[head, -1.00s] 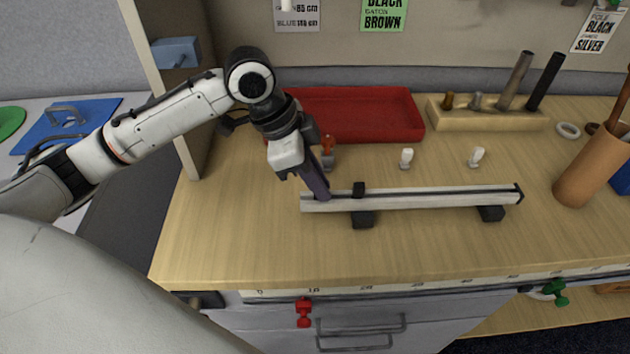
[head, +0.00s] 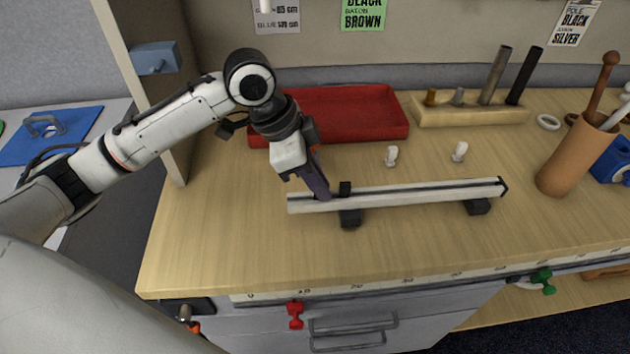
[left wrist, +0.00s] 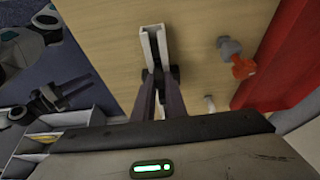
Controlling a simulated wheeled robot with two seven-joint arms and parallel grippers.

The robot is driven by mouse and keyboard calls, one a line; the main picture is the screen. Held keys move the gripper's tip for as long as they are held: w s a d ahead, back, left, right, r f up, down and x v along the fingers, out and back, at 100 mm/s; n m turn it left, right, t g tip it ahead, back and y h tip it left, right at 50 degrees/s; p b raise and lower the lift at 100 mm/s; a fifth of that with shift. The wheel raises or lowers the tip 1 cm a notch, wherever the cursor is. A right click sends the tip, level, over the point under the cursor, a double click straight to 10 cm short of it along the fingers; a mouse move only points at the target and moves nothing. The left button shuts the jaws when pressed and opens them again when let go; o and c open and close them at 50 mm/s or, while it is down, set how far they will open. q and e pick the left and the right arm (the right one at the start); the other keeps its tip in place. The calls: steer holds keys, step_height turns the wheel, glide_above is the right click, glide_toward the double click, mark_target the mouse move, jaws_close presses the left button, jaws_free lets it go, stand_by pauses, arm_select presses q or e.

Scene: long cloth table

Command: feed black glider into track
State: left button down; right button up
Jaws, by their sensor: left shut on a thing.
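The long white track (head: 420,197) lies across the table on black feet, with its grooved left end open. My left gripper (head: 322,196) comes down on the track a little right of that end. Its dark fingers are shut, and what they hold, presumably the black glider, is hidden between the tips. In the left wrist view the fingertips (left wrist: 160,75) meet over the line of the track, whose open channel (left wrist: 153,45) shows beyond them. A small black block (head: 345,188) stands at the track's back edge, just right of the fingers.
A red tray (head: 350,115) lies behind the track, with two white pegs (head: 391,156) between. A wooden block (head: 470,112) with rods stands at the back and a brown cup (head: 566,160) at the right. The table in front of the track is clear.

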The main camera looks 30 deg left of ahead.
arm_select(q)
steer(key=shift+w+d, duration=0.2)
steer(key=shift+d, duration=0.1)
steer(key=c, duration=1.7)
jaws_free()
steer(key=shift+r, duration=0.1)
steer(key=v, duration=1)
steer(key=shift+r, duration=0.1)
steer(key=shift+s, duration=0.1)
